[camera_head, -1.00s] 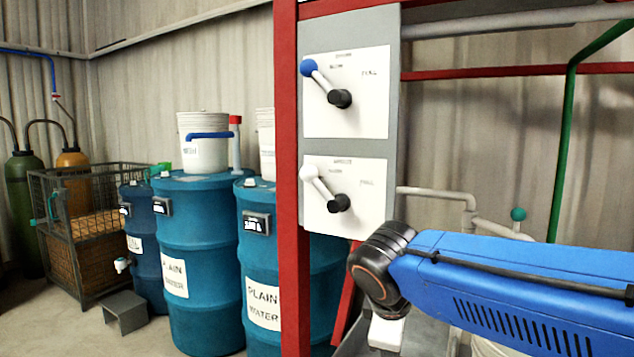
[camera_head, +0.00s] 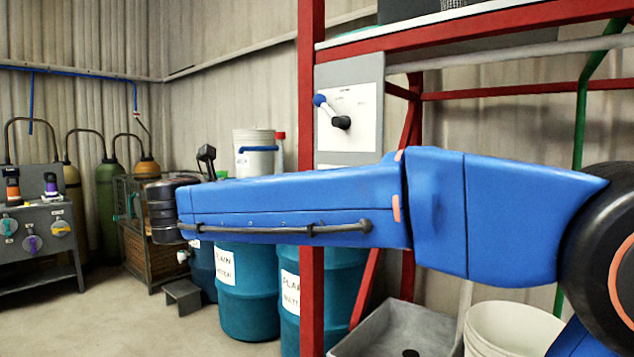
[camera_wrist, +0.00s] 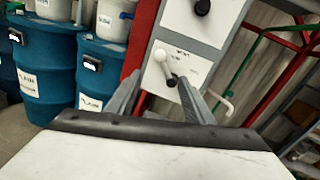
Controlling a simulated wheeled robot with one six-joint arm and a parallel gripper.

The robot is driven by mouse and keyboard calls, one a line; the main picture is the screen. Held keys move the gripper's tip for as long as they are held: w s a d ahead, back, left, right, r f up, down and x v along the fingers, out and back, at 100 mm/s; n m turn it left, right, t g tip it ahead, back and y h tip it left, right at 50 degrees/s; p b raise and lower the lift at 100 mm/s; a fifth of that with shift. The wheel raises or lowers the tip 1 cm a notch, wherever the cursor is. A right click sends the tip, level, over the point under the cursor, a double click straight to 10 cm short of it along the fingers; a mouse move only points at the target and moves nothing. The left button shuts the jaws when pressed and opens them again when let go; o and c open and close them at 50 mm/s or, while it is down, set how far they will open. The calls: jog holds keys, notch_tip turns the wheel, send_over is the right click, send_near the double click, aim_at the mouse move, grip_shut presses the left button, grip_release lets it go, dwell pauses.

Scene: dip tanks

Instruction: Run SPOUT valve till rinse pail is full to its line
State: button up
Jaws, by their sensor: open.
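A grey panel (camera_head: 349,72) on a red post carries two white valve plates. The upper lever, with a blue knob (camera_head: 319,100), shows in the head view; its plate's small print is unreadable. The lower lever, with a white knob (camera_wrist: 160,55), is hidden behind my arm in the head view. In the wrist view my gripper (camera_wrist: 162,80) is open, its two fingers pointing at the lower lever, which appears between them; contact cannot be told. A white pail (camera_head: 510,330) stands at lower right of the head view; its line and water level are not visible.
A grey basin (camera_head: 395,330) lies beside the pail. Blue drums (camera_head: 247,310) stand left of the red post (camera_head: 311,270). A pipe (camera_wrist: 226,104) shows right of the panel in the wrist view. Open floor (camera_head: 120,325) lies at the left.

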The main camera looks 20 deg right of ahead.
jog(key=x, duration=1.7)
jog(key=shift+w, duration=0.15)
jog(key=shift+r, duration=0.1)
grip_shut()
